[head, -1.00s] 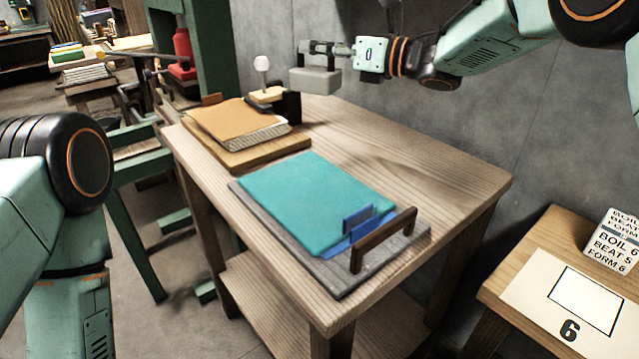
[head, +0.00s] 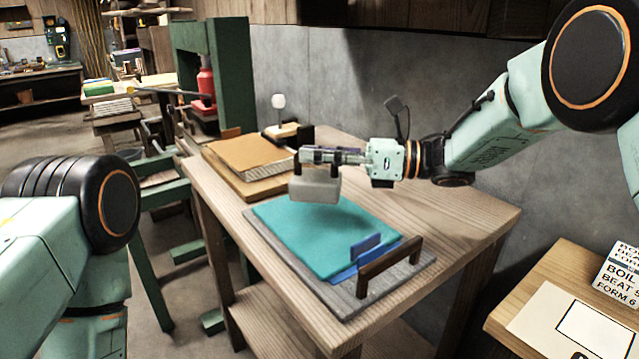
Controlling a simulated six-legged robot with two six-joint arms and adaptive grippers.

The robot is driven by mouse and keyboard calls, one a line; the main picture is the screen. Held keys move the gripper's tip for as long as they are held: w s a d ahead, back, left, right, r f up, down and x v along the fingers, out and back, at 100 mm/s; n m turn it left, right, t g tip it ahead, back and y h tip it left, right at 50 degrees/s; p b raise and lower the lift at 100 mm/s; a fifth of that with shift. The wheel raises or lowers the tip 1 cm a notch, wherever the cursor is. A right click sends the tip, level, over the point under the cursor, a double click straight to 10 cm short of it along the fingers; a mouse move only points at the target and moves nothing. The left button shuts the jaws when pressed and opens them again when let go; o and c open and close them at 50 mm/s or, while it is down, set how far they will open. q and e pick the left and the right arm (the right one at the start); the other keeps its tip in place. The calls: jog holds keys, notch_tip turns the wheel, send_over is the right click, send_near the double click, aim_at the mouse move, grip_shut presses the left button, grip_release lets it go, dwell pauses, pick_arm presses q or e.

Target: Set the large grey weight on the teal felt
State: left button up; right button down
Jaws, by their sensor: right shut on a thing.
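The large grey weight (head: 315,187) is a block with a handle on top. My right gripper (head: 312,156) is shut on its handle. The weight appears above the far part of the teal felt (head: 310,237); I cannot tell whether there is a gap beneath it. The felt lies flat on a grey board (head: 392,284) on the wooden table. A blue piece (head: 364,250) and a dark brown bar handle (head: 388,265) sit at the board's right end. My left arm shows at the left, but its gripper is outside the view.
A brown-covered stack of sheets (head: 250,155) on a wooden board lies at the table's back left, close to the weight. The table's right side (head: 465,205) is bare. A lower side table (head: 560,275) stands at the right.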

aim_at(330, 176)
notch_tip(330, 176, down, 3)
jog(key=shift+s+a+f+b, duration=0.1)
jog(key=shift+f+b, duration=0.1)
jog(key=shift+b, duration=0.2)
jog(key=shift+f, duration=0.1)
jog(key=c, duration=1.4)
grip_release()
jog(key=shift+f, duration=0.15)
jog(key=shift+s, duration=0.1)
